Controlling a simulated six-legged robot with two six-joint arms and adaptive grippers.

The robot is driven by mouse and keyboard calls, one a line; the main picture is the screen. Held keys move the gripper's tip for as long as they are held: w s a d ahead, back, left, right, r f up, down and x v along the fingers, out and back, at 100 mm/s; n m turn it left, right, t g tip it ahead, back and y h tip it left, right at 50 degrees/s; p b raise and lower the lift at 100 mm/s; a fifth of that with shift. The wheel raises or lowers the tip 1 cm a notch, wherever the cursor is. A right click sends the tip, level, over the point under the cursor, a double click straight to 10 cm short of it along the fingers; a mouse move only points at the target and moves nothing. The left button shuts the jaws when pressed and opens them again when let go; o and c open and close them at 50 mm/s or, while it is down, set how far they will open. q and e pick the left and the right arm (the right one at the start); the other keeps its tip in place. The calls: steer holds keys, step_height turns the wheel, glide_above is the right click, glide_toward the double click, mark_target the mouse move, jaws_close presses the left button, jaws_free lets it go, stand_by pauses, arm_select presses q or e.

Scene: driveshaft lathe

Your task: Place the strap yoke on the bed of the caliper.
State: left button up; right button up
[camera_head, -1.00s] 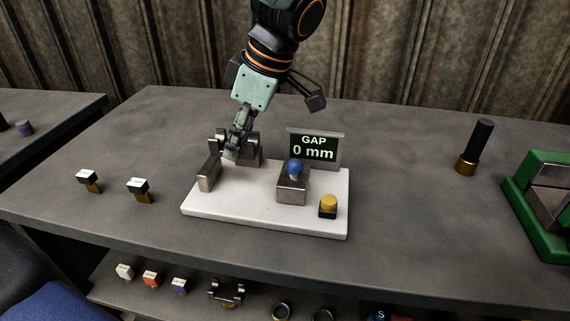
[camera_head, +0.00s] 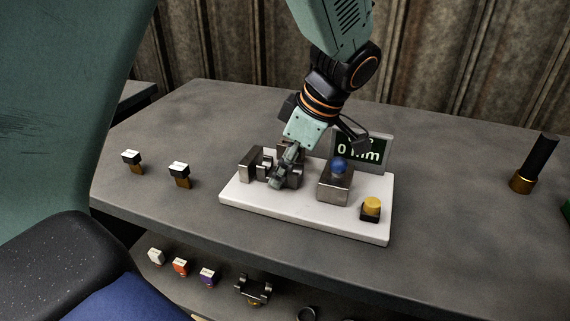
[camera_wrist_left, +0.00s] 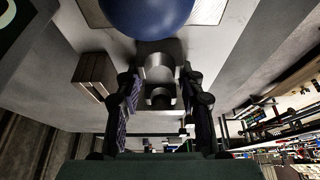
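The caliper has a white bed (camera_head: 300,219), a fixed metal block (camera_head: 249,164) at the left and a metal block (camera_head: 334,188) with a blue knob (camera_head: 339,165) at the right. The metal strap yoke (camera_head: 292,164) is between these blocks, at the rear of the bed. My left gripper (camera_head: 279,182) is shut on it from above and partly hides it. In the left wrist view the yoke (camera_wrist_left: 159,72) shows between the fingers, below the blue knob (camera_wrist_left: 148,12). I cannot tell whether it touches the bed. My right gripper is not in view.
A display (camera_head: 375,153) reading 0 mm, partly covered by my gripper, stands behind the bed. A yellow button (camera_head: 371,205) is at its right front. A similar yoke (camera_head: 253,289) lies on the lower shelf.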

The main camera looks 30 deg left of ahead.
arm_select(q)
steer(key=o, duration=0.4)
steer(key=shift+w, duration=0.15)
steer(key=p+v, duration=0.4)
steer(key=v, duration=0.8)
steer(key=shift+d+r, duration=0.1)
steer(key=shift+r, duration=0.2)
